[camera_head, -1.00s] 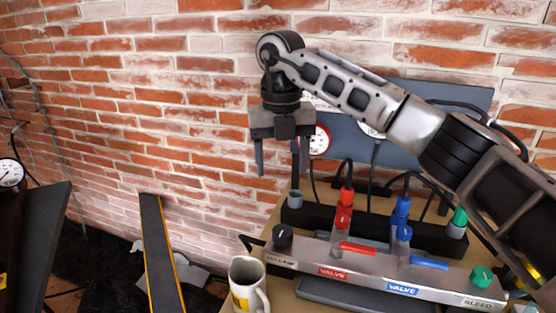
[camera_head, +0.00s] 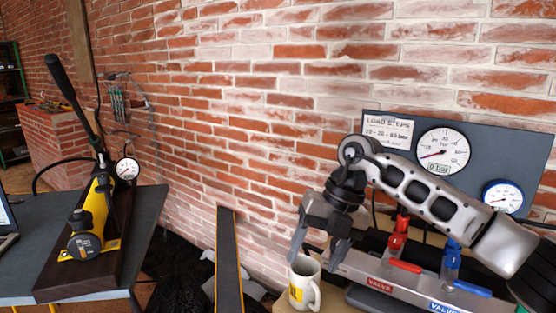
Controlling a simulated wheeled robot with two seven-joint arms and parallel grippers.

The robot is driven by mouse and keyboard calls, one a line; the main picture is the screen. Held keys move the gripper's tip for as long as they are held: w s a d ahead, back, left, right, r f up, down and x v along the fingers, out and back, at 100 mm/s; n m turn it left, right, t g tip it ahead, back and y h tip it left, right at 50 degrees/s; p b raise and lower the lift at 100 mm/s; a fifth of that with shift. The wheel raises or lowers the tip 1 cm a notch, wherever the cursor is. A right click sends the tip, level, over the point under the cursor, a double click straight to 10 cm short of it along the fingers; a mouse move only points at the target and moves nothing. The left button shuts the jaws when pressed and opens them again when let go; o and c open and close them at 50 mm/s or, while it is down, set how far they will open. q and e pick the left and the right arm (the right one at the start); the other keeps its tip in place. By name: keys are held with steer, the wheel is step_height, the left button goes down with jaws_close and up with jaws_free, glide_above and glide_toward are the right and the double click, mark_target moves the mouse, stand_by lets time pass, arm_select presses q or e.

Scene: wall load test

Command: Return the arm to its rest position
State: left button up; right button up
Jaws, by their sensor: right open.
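My right arm comes in from the right edge, and its gripper (camera_head: 314,258) points down with its two fingers apart and nothing between them. The gripper is just above and behind or beside the white mug (camera_head: 304,290) in the picture; I cannot tell whether they touch. The red valve handle (camera_head: 404,266) and the blue valve handle (camera_head: 472,288) show below the arm. My left gripper is not in view.
A dark gauge board (camera_head: 480,165) with a large gauge (camera_head: 442,151) stands behind the arm. At left, a yellow hand pump (camera_head: 98,215) with a long lever sits on a dark table (camera_head: 150,215). A dark, yellow-edged plank (camera_head: 228,262) leans between. The brick wall backs everything.

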steer(key=s+a+m+g+y, duration=0.1)
steer(key=s+a+y, duration=0.4)
steer(key=a+y, duration=0.25)
steer(key=s+a+g+y, duration=0.1)
steer(key=s+a+y, duration=0.45)
steer(key=a, duration=0.25)
steer(key=w+d+f+m+t+h, duration=0.1)
steer(key=d+f+m+t+h, duration=0.2)
steer(key=d+f+m+t, duration=0.6)
steer(key=w+d+m+t+h, duration=0.1)
steer(key=d+m+t+h, duration=0.3)
steer(key=m+t, duration=1.05)
steer(key=s+d+f+m+g+h, duration=0.3)
steer(key=s+d+f+m+g, duration=0.2)
steer(key=f, duration=0.3)
steer(key=s+d+f+m+g+h, duration=0.3)
steer(key=s+d+f+m+g, duration=0.1)
steer(key=s+f, duration=0.4)
steer(key=shift+s+d+f+m+g+h, duration=0.2)
steer(key=shift+s+d+m+g+h, duration=0.1)
steer(key=shift+d+m+g+h, duration=0.1)
